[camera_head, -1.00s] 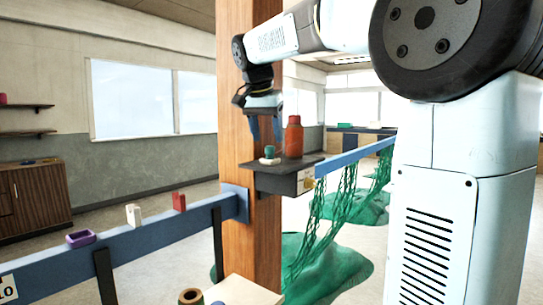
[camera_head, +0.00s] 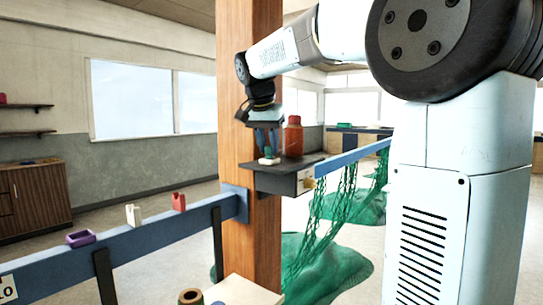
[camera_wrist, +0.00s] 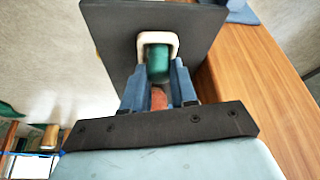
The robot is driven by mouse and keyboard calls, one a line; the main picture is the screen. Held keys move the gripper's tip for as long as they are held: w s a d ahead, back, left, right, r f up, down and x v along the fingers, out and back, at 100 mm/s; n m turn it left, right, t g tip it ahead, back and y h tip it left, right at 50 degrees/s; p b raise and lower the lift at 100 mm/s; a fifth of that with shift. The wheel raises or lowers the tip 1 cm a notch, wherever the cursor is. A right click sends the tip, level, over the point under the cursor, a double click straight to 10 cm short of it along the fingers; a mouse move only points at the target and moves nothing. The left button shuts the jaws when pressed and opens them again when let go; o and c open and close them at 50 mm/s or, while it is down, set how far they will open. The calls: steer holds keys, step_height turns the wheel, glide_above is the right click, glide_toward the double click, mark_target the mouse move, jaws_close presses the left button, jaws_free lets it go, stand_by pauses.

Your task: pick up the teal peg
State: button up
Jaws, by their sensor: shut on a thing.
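The teal peg (camera_head: 268,153) stands upright on the small dark shelf (camera_head: 288,166) fixed to the wooden post. In the wrist view the peg (camera_wrist: 158,63) is between my two blue fingers, with a pale rounded-square ring (camera_wrist: 145,39) at its far end. The pale ring (camera_head: 269,161) also shows low by the peg in the head view. My gripper (camera_head: 267,148) points down and is shut on the peg, its fingertips just above the shelf. The fingers partly hide the peg in the head view.
The wooden post (camera_head: 238,150) is close by. A blue rail (camera_head: 150,231) carries a purple ring (camera_head: 80,239), a white block (camera_head: 133,215) and a red block (camera_head: 178,202). Green nets (camera_head: 325,260) hang at right.

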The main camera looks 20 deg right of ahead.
jaws_close()
steer(key=shift+r, duration=0.7)
steer(key=s+a+r, duration=0.2)
steer(key=s+r, duration=0.9)
steer(key=s, duration=0.3)
steer(key=shift+a+r, duration=0.15)
steer(key=shift+r, duration=0.2)
